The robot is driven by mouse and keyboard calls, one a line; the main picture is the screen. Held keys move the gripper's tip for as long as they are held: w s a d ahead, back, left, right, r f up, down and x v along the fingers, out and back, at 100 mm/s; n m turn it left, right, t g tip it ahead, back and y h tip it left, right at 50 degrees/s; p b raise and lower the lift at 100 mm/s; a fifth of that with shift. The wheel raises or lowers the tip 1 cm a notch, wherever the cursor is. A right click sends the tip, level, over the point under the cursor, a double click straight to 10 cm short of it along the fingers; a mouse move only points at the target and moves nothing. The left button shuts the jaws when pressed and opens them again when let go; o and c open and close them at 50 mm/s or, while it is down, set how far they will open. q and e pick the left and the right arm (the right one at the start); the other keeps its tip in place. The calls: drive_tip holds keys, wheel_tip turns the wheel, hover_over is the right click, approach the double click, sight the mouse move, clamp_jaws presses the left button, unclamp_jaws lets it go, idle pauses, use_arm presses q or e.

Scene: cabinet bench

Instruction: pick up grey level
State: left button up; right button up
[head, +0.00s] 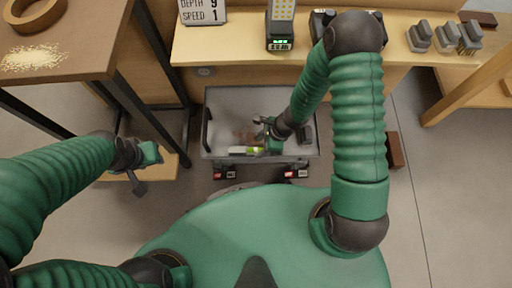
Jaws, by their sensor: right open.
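The grey level (238,150) lies near the front edge of the grey cart (228,105), with a bright yellow-green part towards its right end. My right gripper (264,142) is open and reaches down over the cart, at the right end of the level. Its fingers partly hide that end, and I cannot tell whether they touch it. My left gripper (148,156) is to the left of the cart, away from the level. Its jaws are too small and turned to tell whether they are open.
A wooden bench (225,50) with several tools and a display stands behind the cart. A brown table (95,45) with dark legs is at the left. A reddish-brown box (394,150) is on the floor at right.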

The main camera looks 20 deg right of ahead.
drive_tip(key=b+x, duration=0.1)
drive_tip(key=x, duration=0.2)
drive_tip(key=shift+f, duration=0.15)
drive_tip(key=shift+c, duration=0.3)
clamp_jaws()
